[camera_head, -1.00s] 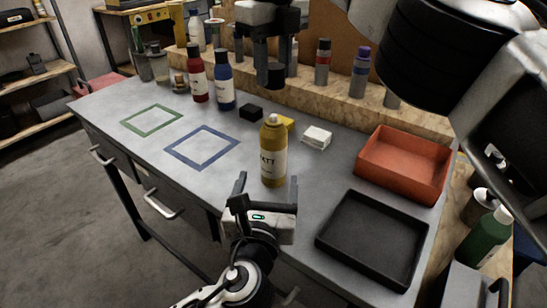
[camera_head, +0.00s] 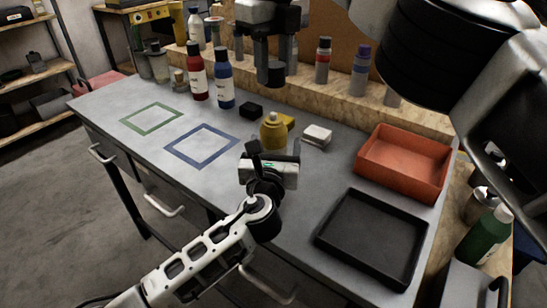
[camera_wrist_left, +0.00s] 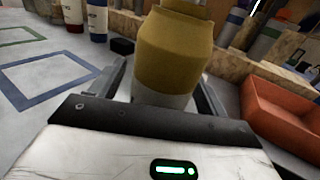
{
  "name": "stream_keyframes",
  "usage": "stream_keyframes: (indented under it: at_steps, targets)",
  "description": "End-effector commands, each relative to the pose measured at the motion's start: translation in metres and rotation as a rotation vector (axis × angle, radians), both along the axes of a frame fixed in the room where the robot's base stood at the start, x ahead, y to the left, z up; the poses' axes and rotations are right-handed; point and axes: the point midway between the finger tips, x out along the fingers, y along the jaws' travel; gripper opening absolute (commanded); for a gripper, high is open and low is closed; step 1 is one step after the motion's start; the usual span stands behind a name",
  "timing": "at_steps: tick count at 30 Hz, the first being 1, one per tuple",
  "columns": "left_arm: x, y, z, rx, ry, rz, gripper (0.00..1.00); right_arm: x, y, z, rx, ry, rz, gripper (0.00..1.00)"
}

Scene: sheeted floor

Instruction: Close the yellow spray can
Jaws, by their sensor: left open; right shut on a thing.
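The yellow spray can (camera_head: 273,133) stands upright on the grey workbench with its pale nozzle bare. Its lower part is hidden by my left gripper (camera_head: 271,158) in the head view. In the left wrist view the can (camera_wrist_left: 172,50) stands between the two open fingers, which lie on either side of it; contact cannot be told. My right gripper (camera_head: 271,62) hangs from above, shut on a black cap (camera_head: 271,75), held above and behind the can's top.
A black block (camera_head: 251,110), a yellow object (camera_head: 287,121) and a small white box (camera_head: 317,135) lie behind the can. Red (camera_head: 196,78) and blue (camera_head: 224,85) cans stand back left. A red tray (camera_head: 447,178) and black tray (camera_head: 330,238) are right.

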Motion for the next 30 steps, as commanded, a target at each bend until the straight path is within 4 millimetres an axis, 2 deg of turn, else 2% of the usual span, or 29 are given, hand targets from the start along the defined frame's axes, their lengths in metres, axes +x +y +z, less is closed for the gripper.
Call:
stream_keyframes:
  at_steps: [11, 14, 18, 19, 23, 30]
  targets:
    - [0.005, -0.001, 0.0, 0.0, 0.0, -0.001, 0.75, 0.0, 0.0, 0.0, 0.0, 0.0, 0.0, 0.13]
    - [0.005, -0.001, 0.0, 0.0, 0.0, -0.001, 0.5, 0.0, 0.0, 0.0, 0.0, 0.0, 0.0, 0.13]
    - [0.005, -0.001, 0.0, 0.0, 0.0, -0.001, 0.11, 0.0, 0.0, 0.0, 0.0, 0.0, 0.0, 0.13]
    - [0.005, -0.001, 0.0, 0.0, 0.0, -0.001, 0.09, 0.0, 0.0, 0.0, 0.0, 0.0, 0.0, 0.13]
    - [0.005, -0.001, 0.0, 0.0, 0.0, 0.0, 0.09, 0.001, 0.0, -0.008, -0.001, 0.002, 0.001, 0.13]
    - [0.005, -0.001, 0.0, 0.0, 0.0, 0.0, 0.09, 0.001, 0.001, -0.042, -0.003, 0.005, 0.001, 0.13]
